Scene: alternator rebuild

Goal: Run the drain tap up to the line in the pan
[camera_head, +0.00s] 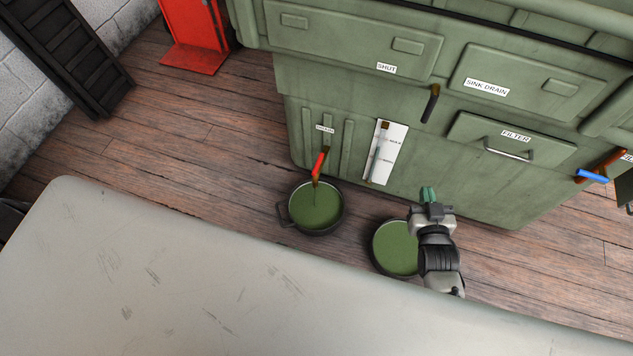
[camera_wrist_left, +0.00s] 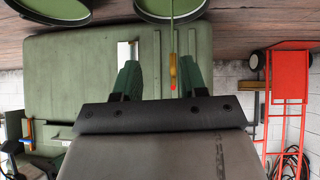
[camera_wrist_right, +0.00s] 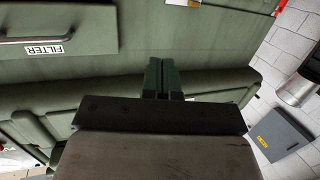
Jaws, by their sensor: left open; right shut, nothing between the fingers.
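The drain tap (camera_head: 320,162), with a red handle, sits low on the green machine. A thin green stream runs from it into the dark-rimmed pan (camera_head: 315,207) below, which holds green liquid; I cannot make out a line inside. In the left wrist view the tap (camera_wrist_left: 173,72) and the pan (camera_wrist_left: 168,8) appear upside down. My left gripper (camera_wrist_left: 160,80) is open and empty, with the tap seen between its fingers, apart from it; it is outside the head view. My right gripper (camera_head: 428,193) is shut and empty, above and right of a second pan.
The second pan (camera_head: 396,247) of green liquid stands on the wooden floor, partly behind my right arm. A white gauge (camera_head: 391,140) and a FILTER drawer (camera_head: 515,140) are on the machine. A red stand (camera_head: 195,35) is at the upper left. A pale surface fills the foreground.

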